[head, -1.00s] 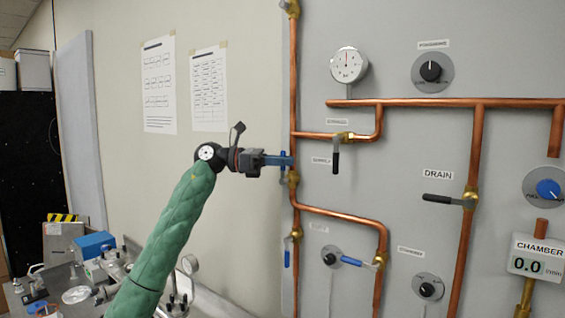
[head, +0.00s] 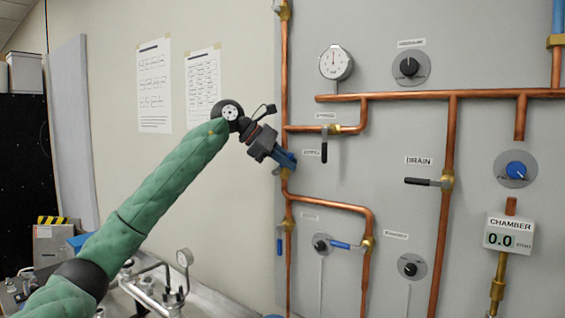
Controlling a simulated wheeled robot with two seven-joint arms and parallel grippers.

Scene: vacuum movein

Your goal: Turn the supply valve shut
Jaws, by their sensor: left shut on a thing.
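The supply valve (head: 285,173) is a brass fitting on the left vertical copper pipe, beside a small label (head: 311,153) that looks like SUPPLY. Its blue handle is mostly hidden by my gripper, so its exact angle is hard to read. My left gripper (head: 286,160) comes in from the left, tilted down to the right. It is shut on the blue handle at the valve. My right gripper is not in view.
Close by are a black-handled valve (head: 324,150), a blue-handled valve (head: 280,243) lower on the same pipe, the DRAIN valve (head: 430,182) and a round gauge (head: 335,63). The chamber display (head: 510,236) reads 0.0. A bench with fittings (head: 150,290) stands at lower left.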

